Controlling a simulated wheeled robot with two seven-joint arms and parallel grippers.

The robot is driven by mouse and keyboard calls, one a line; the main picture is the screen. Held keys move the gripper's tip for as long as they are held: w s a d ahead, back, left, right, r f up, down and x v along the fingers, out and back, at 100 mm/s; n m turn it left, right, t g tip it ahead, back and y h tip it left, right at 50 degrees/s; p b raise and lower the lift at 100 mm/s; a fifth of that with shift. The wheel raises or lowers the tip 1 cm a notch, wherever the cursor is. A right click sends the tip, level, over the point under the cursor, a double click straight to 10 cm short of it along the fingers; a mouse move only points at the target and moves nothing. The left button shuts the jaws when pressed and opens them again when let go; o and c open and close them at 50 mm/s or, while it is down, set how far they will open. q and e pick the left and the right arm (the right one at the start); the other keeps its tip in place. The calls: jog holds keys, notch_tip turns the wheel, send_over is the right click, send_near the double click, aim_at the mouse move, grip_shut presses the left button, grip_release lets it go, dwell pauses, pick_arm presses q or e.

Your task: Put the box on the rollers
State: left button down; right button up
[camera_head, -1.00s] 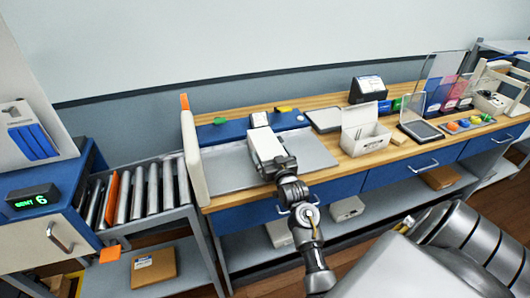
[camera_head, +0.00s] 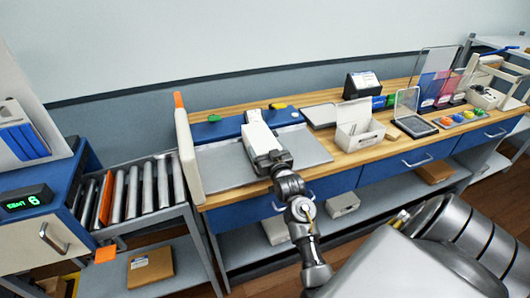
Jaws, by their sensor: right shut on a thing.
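A white box (camera_head: 259,138) lies over the grey metal plate (camera_head: 218,172) on the wooden bench. My right gripper (camera_head: 270,160) is shut on the near end of the box; its fingertips are partly hidden. The rollers (camera_head: 148,187) are a row of grey metal cylinders in a frame to the left of the bench, with an orange divider (camera_head: 105,198) among them. No box shows on the rollers. I cannot tell whether the held box touches the plate. My left gripper is not in view.
A cream upright panel (camera_head: 188,152) with an orange tip stands between the rollers and the plate. A blue cabinet with a green display (camera_head: 25,201) is left of the rollers. An open white carton (camera_head: 358,132) stands right of the plate.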

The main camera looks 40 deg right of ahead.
jog(key=shift+r, duration=0.45)
jog(key=s+d+r+b, duration=0.1)
jog(key=s+r+b, duration=0.1)
jog(key=s+r, duration=0.9)
jog(key=s, duration=0.3)
jog(key=shift+w+a, duration=0.1)
